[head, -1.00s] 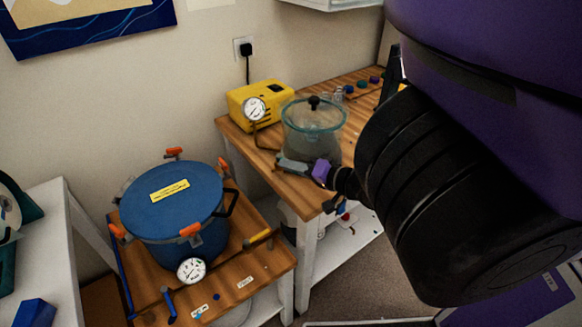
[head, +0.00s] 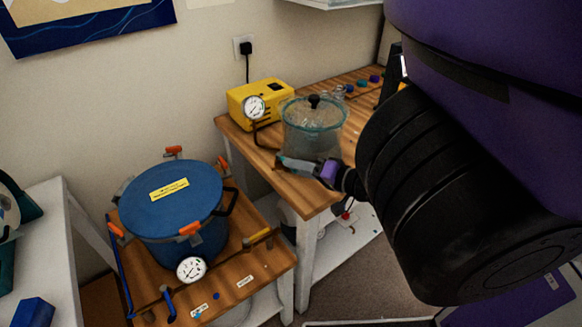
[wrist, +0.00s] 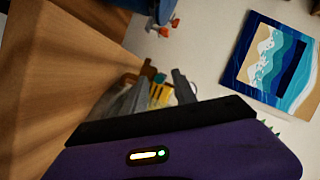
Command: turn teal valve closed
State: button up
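My gripper (head: 284,163) is at the front left of the clear chamber (head: 312,138) with a teal rim and black knob, on the right-hand table. In the wrist view the gripper's grey fingers (wrist: 155,90) stand apart, with a gap between them. A small teal piece (wrist: 159,78), perhaps the teal valve, shows between the fingertips, beside a brown part and something yellow. I cannot tell whether a finger touches it. In the head view the valve is not clear; my gripper covers that spot.
A yellow pump (head: 258,99) with a gauge stands behind the chamber. A blue pot (head: 172,203) with orange clamps stands on a lower wooden table at left, with a gauge and pipes in front. Small colored caps (head: 362,83) lie at the back right.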

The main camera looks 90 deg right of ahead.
jog(key=shift+b+v, duration=0.3)
jog(key=shift+v, duration=2.45)
jog(key=shift+w, duration=0.1)
